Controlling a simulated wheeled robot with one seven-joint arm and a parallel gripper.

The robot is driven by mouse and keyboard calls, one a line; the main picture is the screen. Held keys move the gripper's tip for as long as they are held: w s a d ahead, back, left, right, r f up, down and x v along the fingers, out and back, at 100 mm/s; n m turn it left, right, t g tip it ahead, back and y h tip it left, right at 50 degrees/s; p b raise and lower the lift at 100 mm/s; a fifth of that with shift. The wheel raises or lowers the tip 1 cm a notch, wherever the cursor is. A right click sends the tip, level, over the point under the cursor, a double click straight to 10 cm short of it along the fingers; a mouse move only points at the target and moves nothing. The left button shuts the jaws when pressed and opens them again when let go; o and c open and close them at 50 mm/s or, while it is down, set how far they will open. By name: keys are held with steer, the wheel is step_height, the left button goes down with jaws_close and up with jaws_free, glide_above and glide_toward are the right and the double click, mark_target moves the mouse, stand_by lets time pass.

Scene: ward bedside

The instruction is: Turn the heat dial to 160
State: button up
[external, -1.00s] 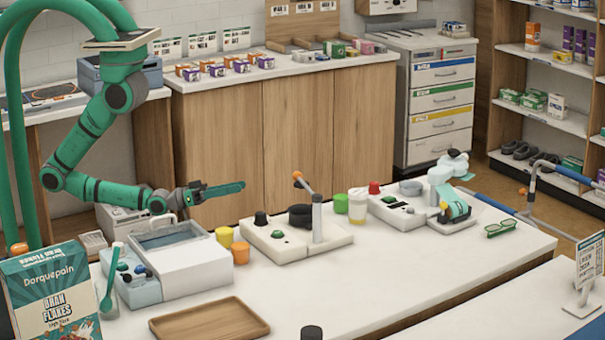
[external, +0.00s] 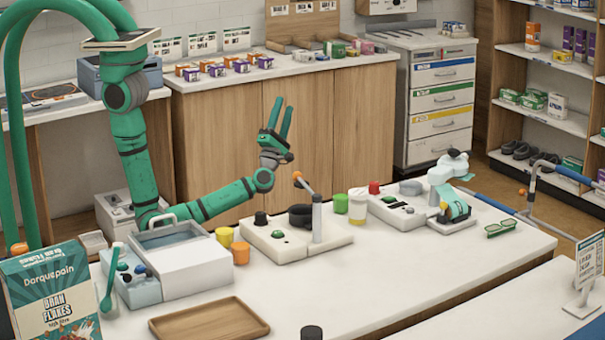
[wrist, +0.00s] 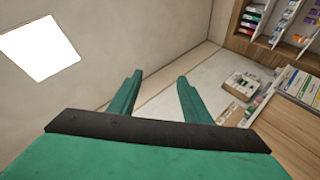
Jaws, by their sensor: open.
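No dial markings can be read, so I cannot tell which knob is the heat dial. A device with an upright lever (external: 334,236) has a black knob (external: 261,218) and a green knob (external: 278,234) on its base. A water-bath-like box (external: 190,262) at the left has small dark and green knobs (external: 123,268) on its side. Another device (external: 400,213) at the right has a red-topped knob (external: 374,187). My gripper (external: 282,106) is open and empty, pointing up, raised behind the lever device. The wrist view shows its parted fingers (wrist: 160,78) with nothing between them.
Yellow and orange cups (external: 240,253) stand between the box and the lever device. A green cup (external: 341,203) and a clear cup (external: 357,206) stand right of the lever. A wooden tray (external: 210,328) lies in front. The counter's front right (external: 430,270) is clear.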

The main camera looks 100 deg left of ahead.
steer(key=a+n+g+h, duration=0.5)
steer(key=a+n+g, duration=0.2)
steer(key=n+g, duration=0.55)
steer(key=n+t+h, duration=0.8)
steer(key=n+h, duration=0.3)
steer(key=h, duration=1.1)
glide_above(374, 182)
steer(key=f, duration=0.1)
step_height(374, 182, down, 11)
steer(key=shift+d+r, duration=0.1)
steer(key=shift+d, duration=0.05)
steer(key=c, duration=1)
